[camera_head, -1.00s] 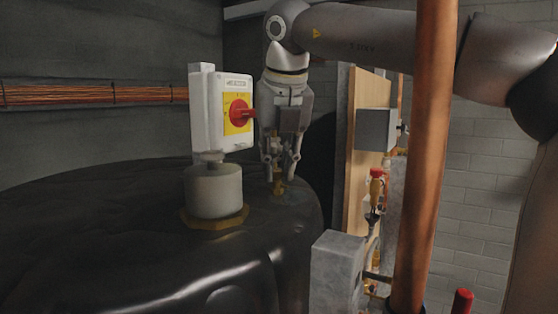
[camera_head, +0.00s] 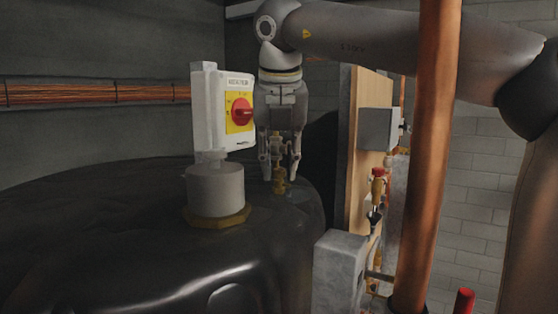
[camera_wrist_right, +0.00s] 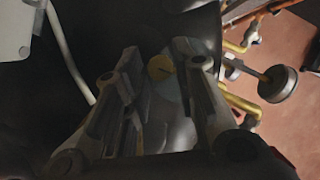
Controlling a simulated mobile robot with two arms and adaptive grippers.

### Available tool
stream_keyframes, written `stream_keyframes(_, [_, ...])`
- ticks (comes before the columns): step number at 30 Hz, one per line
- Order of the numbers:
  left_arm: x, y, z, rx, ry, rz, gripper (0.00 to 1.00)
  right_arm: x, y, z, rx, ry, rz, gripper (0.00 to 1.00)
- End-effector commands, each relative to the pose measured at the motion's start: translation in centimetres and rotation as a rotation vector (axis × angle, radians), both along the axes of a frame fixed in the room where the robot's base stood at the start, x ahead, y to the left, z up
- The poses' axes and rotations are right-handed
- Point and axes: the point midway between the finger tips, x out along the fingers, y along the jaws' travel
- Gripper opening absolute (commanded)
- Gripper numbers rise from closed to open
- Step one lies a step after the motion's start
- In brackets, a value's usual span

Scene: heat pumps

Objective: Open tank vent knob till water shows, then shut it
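The black tank (camera_head: 120,235) fills the lower left of the head view. A small brass vent fitting (camera_head: 279,186) stands on its top near the right edge. My right gripper (camera_head: 280,168) points down over it, with one finger on each side. In the right wrist view the round brass knob (camera_wrist_right: 160,67) shows between the spread fingertips (camera_wrist_right: 158,57), with gaps beside it. A pale bluish patch lies beside the knob there; I cannot tell whether it is water. My left gripper is not in view.
A copper pipe (camera_head: 428,150) rises on the right. A grey box (camera_head: 338,275) and red-capped valve (camera_head: 378,172) are nearby.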

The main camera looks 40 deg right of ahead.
Motion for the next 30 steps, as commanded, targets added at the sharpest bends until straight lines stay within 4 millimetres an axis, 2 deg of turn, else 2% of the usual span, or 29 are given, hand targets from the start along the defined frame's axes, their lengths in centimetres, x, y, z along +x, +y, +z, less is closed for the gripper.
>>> stream_keyframes(1, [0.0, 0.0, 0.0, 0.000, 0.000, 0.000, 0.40, 0.0, 0.0, 0.0, 0.000, 0.000, 0.000, 0.37])
stream_keyframes(3, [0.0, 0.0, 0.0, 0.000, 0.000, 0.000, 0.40, 0.0, 0.0, 0.0, 0.000, 0.000, 0.001, 0.43])
stream_keyframes(14, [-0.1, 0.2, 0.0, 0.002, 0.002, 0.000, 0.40, -0.1, 0.1, 0.5, 0.000, -0.002, 0.002, 0.43])
stream_keyframes(24, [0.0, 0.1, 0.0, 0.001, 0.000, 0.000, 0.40, -1.5, 1.4, 5.2, 0.002, -0.002, 0.002, 0.43])
stream_keyframes(30, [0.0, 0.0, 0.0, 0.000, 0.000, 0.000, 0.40, -2.0, 1.8, 6.7, 0.000, 0.001, 0.001, 0.43])
